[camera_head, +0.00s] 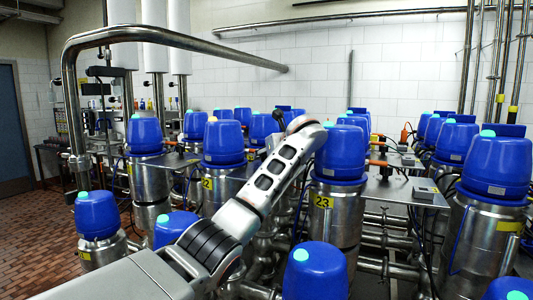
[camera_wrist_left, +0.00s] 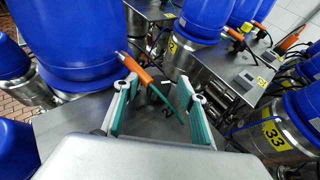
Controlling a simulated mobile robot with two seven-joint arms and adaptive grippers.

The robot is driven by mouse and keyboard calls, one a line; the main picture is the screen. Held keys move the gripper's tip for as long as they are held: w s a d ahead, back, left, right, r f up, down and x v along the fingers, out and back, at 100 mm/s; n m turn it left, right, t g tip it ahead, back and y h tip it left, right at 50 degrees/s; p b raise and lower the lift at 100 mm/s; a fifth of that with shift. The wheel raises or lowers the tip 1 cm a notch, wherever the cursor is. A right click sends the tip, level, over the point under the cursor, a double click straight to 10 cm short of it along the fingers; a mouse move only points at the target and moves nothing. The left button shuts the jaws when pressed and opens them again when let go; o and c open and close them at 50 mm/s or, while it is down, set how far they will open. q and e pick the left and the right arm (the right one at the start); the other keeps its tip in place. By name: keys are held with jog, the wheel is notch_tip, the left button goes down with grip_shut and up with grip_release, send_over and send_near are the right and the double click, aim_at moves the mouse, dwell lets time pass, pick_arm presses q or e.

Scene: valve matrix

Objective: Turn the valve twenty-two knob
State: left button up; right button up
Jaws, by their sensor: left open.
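A blue-capped steel valve (camera_head: 223,142) stands left of my arm in the head view. The valve tagged 23 (camera_head: 340,155) stands just right of my arm. My left gripper (camera_wrist_left: 154,105) shows in the wrist view, open with teal pads and nothing between them. An orange knob-like part (camera_wrist_left: 150,77) with a green cable lies ahead of the fingers, beside a large blue cap (camera_wrist_left: 80,40). In the head view my forearm hides the fingers. The right gripper is out of view.
Several more blue-capped valves surround the arm, such as one at the right (camera_head: 497,165) and one at the front (camera_head: 315,272). A steel plate (camera_wrist_left: 75,125) lies under the gripper. A bent steel pipe (camera_head: 170,38) crosses above.

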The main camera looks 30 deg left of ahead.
pick_arm(q)
jog(key=shift+w+a+f, duration=0.2)
jog(key=shift+w+a, duration=0.1)
jog(key=shift+a, duration=0.05)
jog(key=c, duration=1.1)
